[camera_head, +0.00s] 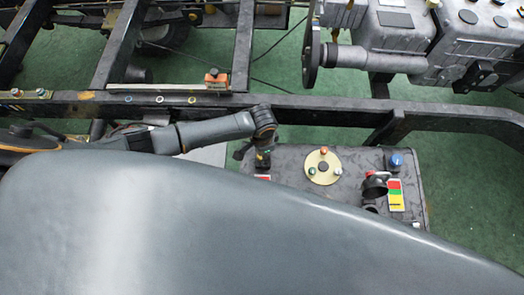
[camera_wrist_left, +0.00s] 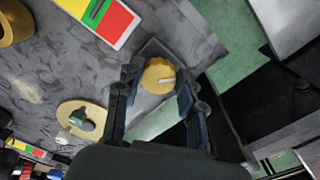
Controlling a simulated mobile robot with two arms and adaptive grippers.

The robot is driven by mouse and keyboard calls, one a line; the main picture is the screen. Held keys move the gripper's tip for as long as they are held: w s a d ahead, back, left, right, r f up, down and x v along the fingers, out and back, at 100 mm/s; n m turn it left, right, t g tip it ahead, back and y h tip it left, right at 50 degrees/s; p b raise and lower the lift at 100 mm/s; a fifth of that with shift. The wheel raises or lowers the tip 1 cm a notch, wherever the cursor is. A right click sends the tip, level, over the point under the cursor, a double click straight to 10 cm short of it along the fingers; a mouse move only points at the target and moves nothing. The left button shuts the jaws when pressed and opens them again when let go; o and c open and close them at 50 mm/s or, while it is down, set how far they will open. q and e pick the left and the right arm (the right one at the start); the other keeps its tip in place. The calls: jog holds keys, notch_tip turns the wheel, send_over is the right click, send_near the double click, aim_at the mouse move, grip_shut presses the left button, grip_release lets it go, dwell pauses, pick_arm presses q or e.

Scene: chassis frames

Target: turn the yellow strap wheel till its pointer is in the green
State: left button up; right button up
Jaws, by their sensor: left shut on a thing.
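The yellow strap wheel (camera_wrist_left: 155,73) shows in the left wrist view, with a short white mark on its face pointing to the right. My left gripper (camera_wrist_left: 158,88) is shut on it, one finger on each side. In the head view my left gripper (camera_head: 262,160) is over the left end of the grey panel and hides the wheel. A card with yellow, green and red bands (camera_wrist_left: 112,22) lies above and left of the wheel in the wrist view. A narrow dark mark lies at its green band; I cannot tell if this is the pointer. My right gripper is not in view.
The grey panel (camera_head: 340,160) also bears a cream disc (camera_head: 323,176) with small knobs, a blue knob (camera_head: 396,160), a dark ring (camera_head: 375,186) and another coloured card (camera_head: 396,195). A dark chassis beam (camera_head: 330,108) runs behind the panel, close to my left arm.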

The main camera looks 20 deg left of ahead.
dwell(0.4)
pick_arm(q)
jog(key=o, duration=1.2)
jog(key=shift+c, duration=0.2)
notch_tip(320, 180, up, 12)
